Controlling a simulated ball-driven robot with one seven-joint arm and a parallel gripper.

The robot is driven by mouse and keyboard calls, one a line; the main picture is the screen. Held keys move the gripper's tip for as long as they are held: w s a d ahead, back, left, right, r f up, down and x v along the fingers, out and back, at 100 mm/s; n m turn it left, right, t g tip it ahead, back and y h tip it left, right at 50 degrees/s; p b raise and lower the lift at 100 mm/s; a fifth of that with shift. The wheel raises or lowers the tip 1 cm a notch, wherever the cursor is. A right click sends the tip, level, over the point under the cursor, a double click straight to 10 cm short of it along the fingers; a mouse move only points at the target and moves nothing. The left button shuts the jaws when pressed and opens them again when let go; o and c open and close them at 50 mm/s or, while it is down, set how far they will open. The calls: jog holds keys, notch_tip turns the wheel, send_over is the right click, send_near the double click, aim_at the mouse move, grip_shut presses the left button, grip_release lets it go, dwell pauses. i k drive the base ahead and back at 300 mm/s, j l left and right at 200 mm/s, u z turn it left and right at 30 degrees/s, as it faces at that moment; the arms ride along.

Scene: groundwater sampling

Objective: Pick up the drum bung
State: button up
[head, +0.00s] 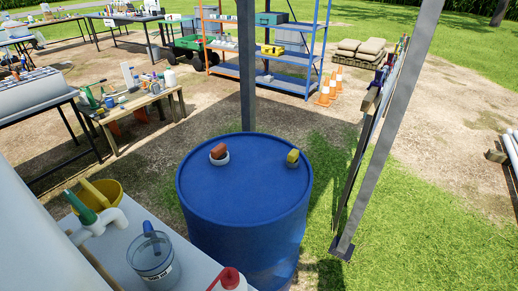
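A blue drum (245,188) stands upright on the ground in the middle of the head view. On its lid, left of centre, a reddish-brown block-shaped piece (218,151) sits on or in a white ring (220,160). A small yellow piece (293,157) is on the lid near the right rim. Either piece could be the drum bung; I cannot tell which. My gripper is not in view.
A grey post (247,70) rises behind the drum, and a slanted one (385,135) stands to its right. Grass lies right of the drum.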

aim_at(218, 153)
jog(key=i+l+z, duration=0.45)
jog(key=l, duration=0.15)
jog(key=i+l+z, duration=0.35)
jog(key=l+z, duration=0.15)
jog(key=i+l+u, duration=0.1)
jog(key=i+u, duration=0.15)
jog(key=i, duration=0.15)
jog(key=i+l+u, duration=0.2)
jog(key=i, duration=0.2)
jog(key=i+u, duration=0.15)
jog(key=u, duration=0.3)
jog(key=i+u, duration=0.2)
jog(key=u, duration=0.25)
jog(key=i+l+u, duration=0.15)
jog(key=u, duration=0.35)
jog(key=i+l+u, duration=0.1)
jog(key=u, duration=0.35)
jog(key=l, duration=0.1)
